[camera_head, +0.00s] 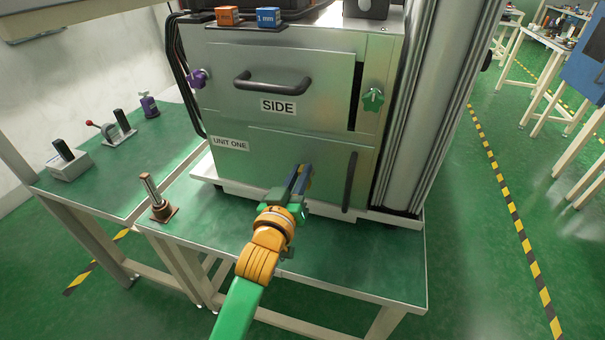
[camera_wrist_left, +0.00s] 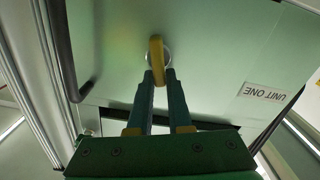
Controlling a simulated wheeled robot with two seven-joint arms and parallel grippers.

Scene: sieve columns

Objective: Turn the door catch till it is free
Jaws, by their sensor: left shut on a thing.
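The door catch (camera_wrist_left: 156,52) is a yellow lever on a round pale base, on the face of the lower door (camera_head: 270,150). In the wrist view the lever lies nearly along the line of my fingers, slightly tilted. My left gripper (camera_head: 303,175) reaches up to the lower door and is shut on the lever's near end; the fingertips also show in the wrist view (camera_wrist_left: 159,76). In the head view the fingers hide most of the catch. The lower door looks closed, with a dark upright handle (camera_head: 350,182) at its right. My right gripper is out of view.
Above is a door marked SIDE with a black handle (camera_head: 272,83), a purple knob (camera_head: 197,79) and a green knob (camera_head: 373,100). A metal post on a brown base (camera_head: 158,198) stands left on the green bench (camera_head: 350,270). The bench front is clear apart from my arm.

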